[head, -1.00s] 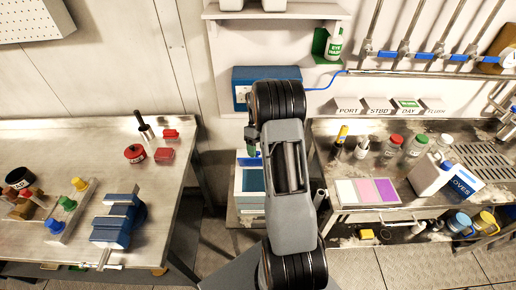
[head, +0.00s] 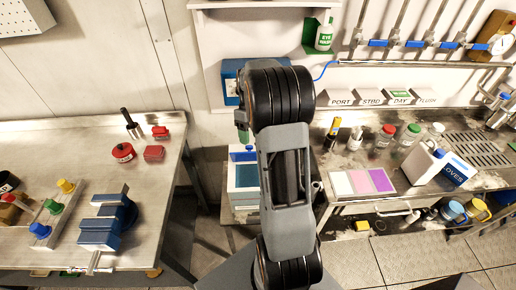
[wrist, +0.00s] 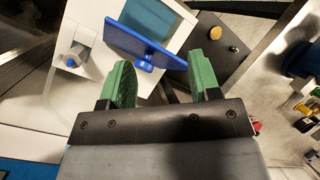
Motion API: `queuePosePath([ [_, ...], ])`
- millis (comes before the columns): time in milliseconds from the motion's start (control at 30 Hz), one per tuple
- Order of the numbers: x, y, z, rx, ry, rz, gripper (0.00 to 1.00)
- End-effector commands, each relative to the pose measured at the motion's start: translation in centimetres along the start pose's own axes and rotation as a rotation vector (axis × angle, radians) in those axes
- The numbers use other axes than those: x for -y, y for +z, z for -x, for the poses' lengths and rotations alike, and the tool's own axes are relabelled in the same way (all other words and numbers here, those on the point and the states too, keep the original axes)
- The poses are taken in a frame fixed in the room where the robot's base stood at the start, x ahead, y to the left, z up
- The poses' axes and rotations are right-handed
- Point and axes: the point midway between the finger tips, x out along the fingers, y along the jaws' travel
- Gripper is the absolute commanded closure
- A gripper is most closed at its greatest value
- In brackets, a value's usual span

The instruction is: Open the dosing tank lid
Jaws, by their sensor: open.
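The dosing tank (head: 236,200) is a white box low in the gap between the benches, partly behind my arm in the head view. A teal surface (head: 246,177) shows in its top, and the wrist view shows the white tank top (wrist: 75,25) close up. A blue panel with a blue handle (wrist: 145,62), seemingly the lid, lies slanted across the tank top; I cannot tell how far it is raised. My gripper (wrist: 166,66) is open, its green fingertips on either side of the handle, with no clear contact visible. In the head view only a green finger (head: 243,132) shows.
A blue box (head: 229,80) is on the wall behind my arm. The left bench (head: 165,205) holds a blue vise (head: 108,222) and red items. The right bench holds bottles and a colour card (head: 360,182). A small blue knob (wrist: 72,61) stands on the white surface beside the lid.

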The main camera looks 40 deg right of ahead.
Motion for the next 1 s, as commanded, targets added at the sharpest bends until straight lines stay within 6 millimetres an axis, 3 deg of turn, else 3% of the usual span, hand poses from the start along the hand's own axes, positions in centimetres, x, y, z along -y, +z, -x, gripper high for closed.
queuePosePath([
  [200,2.7,3.9,0.3,-0.003,0.002,0.0,0.43],
  [500,5.2,7.6,0.6,-0.001,0.002,0.0,0.43],
  [1000,6.0,8.8,0.7,0.0,0.0,0.001,0.43],
])
